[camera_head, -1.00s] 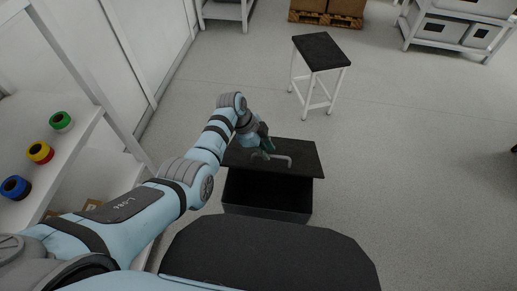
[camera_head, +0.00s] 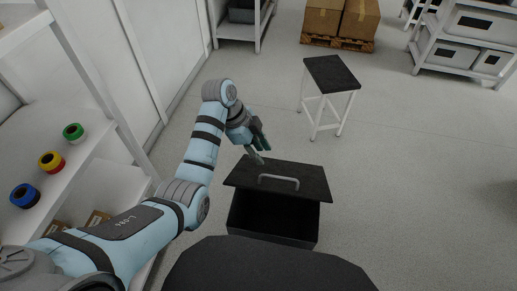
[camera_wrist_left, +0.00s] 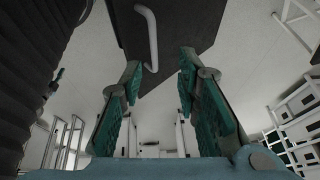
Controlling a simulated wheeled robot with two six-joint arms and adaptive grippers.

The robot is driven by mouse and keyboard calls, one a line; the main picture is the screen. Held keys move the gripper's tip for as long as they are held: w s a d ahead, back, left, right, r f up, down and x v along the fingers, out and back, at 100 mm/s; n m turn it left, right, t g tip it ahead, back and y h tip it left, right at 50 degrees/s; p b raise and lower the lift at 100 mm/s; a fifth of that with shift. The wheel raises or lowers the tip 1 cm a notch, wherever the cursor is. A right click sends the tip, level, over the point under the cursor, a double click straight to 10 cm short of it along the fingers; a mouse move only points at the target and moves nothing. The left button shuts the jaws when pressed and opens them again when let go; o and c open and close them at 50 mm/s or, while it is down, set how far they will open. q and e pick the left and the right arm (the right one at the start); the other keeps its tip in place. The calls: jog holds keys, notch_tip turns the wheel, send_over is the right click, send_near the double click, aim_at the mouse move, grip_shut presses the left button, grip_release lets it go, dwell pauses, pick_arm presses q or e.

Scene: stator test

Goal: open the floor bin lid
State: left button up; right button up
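The floor bin (camera_head: 272,238) is a dark box on the floor, its black inside showing in the head view. Its dark lid (camera_head: 300,172) sits toward the far side, uncovering the near part of the opening. A light bar handle (camera_head: 279,181) is on the lid. My left gripper (camera_head: 259,154) is at the lid's far left edge, apart from the handle. In the left wrist view, its green-padded fingers (camera_wrist_left: 161,62) are spread with nothing between them; the lid (camera_wrist_left: 190,28) and handle (camera_wrist_left: 151,38) show beyond. My right gripper is out of view.
A black-topped stool (camera_head: 331,75) stands behind the bin. A white shelf (camera_head: 95,130) with coloured spools is at left. Boxes on a pallet (camera_head: 338,44) and a storage rack (camera_head: 428,62) are at the back. The floor right of the bin is clear.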

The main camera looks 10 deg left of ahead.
pick_arm(q)
jog(key=shift+a+r, duration=0.15)
jog(key=shift+r, duration=0.35)
jog(key=shift+c, duration=0.4)
